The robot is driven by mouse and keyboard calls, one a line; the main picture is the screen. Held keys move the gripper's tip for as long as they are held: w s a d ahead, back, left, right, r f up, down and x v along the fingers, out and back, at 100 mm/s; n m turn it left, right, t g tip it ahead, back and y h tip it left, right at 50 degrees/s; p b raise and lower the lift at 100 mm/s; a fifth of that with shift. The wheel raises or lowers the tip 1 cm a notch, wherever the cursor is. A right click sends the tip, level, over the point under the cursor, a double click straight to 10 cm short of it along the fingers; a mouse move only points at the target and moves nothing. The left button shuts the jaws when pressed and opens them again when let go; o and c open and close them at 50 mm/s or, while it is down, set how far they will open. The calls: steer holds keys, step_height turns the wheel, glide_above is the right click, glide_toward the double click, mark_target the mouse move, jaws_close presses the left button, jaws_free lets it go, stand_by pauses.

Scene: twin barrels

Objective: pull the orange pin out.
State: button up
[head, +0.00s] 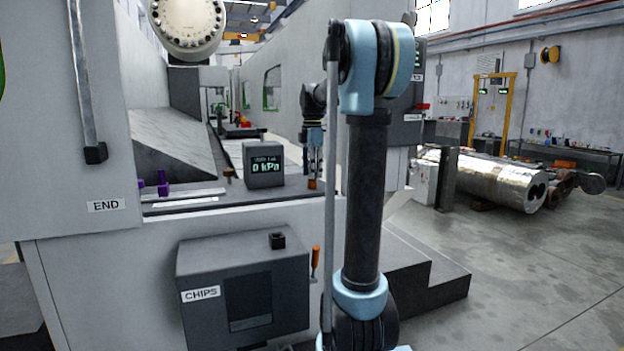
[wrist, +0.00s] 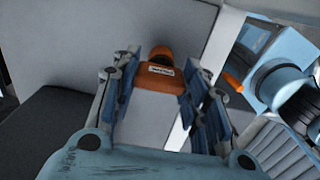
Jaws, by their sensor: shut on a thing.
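The orange pin (head: 313,184) stands on the grey ledge to the right of the small display box. In the wrist view the pin (wrist: 160,54) shows an orange top and an orange body with a white label, too small to read. My gripper (head: 313,172) points down at it from above, and its fingers lie on both sides of the orange body. In the wrist view my gripper (wrist: 160,85) is shut on the pin. I cannot tell whether the pin's lower end is still seated.
The display box (head: 264,165) reads 0 kPa, left of the gripper. Purple pieces (head: 163,186) stand farther left on the ledge. A grey CHIPS box (head: 243,290) sits below, with an orange handle (head: 315,262) beside it. Open floor lies at right.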

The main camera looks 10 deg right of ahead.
steer(key=shift+r, duration=0.65)
stand_by(0.4)
steer(key=shift+r, duration=3.7)
